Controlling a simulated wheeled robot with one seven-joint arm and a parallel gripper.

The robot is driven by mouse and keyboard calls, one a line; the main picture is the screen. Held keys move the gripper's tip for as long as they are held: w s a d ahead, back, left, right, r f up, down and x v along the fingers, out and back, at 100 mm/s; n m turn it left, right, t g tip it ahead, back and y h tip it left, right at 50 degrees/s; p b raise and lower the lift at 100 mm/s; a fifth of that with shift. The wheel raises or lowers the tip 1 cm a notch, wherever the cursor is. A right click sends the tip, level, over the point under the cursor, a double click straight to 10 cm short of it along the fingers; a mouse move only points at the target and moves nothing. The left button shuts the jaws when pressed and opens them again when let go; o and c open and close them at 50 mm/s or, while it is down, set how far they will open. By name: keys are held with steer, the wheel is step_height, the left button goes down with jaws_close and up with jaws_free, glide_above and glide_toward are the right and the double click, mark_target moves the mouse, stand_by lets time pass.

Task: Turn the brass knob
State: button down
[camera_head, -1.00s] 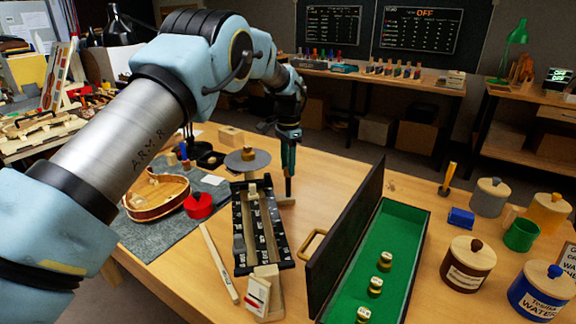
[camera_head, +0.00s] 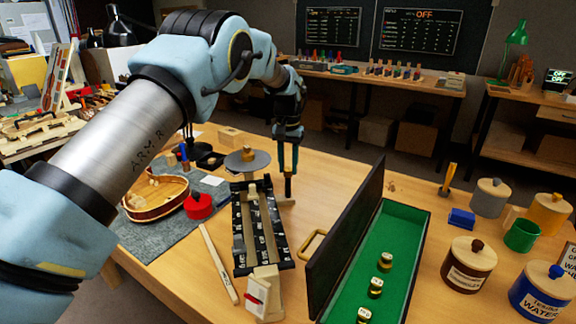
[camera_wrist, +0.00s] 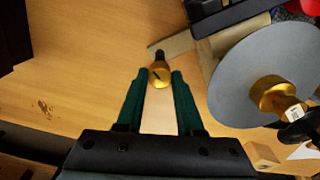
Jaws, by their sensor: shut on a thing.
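A grey disc with a brass centre (camera_wrist: 245,75) is close to the right of my fingers in the wrist view. A green-lined open case (camera_head: 408,225) stands at the front right, its dark lid (camera_head: 345,240) upright. Jars stand further right.

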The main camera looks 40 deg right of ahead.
mark_target(288, 169)
stand_by(0.5)
steer(key=c, duration=0.5)
jaws_free()
steer(key=shift+c, duration=0.2)
step_height(288, 169, up, 11)
steer(key=b, duration=0.2)
steer(key=shift+b, duration=0.3)
steer(key=shift+f, duration=0.1)
